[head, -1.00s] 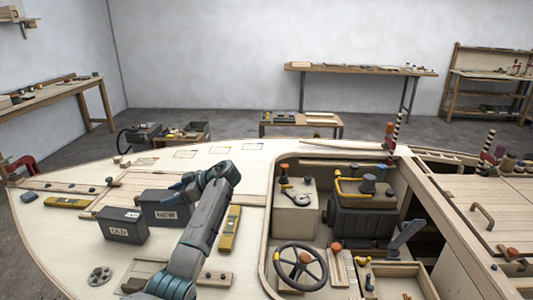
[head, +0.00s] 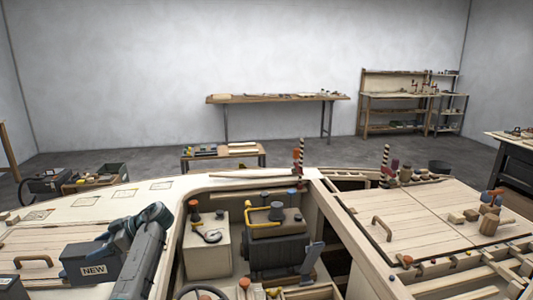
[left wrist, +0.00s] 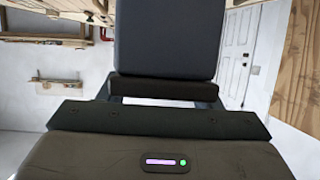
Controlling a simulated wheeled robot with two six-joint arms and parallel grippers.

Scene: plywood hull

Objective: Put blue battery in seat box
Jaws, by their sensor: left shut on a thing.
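A dark blue-grey battery marked NEW (head: 88,265) is at the lower left of the head view. My left gripper (head: 112,240) is shut on it from above. In the left wrist view, the dark block (left wrist: 168,38) fills the top middle beyond the gripper (left wrist: 162,90). Whether the battery's underside touches the deck is hidden. An open wooden box (head: 305,293) shows in part at the bottom of the cockpit; I cannot tell whether it is the seat box. My right gripper is not in view.
In the cockpit stand a pale box (head: 206,250) with a gauge and knob, a dark engine (head: 275,250) with yellow pipe, and a steering wheel (head: 203,293) cut by the lower edge. A grey lever (head: 312,258) stands at right. A dark box (head: 10,287) shows at the left edge.

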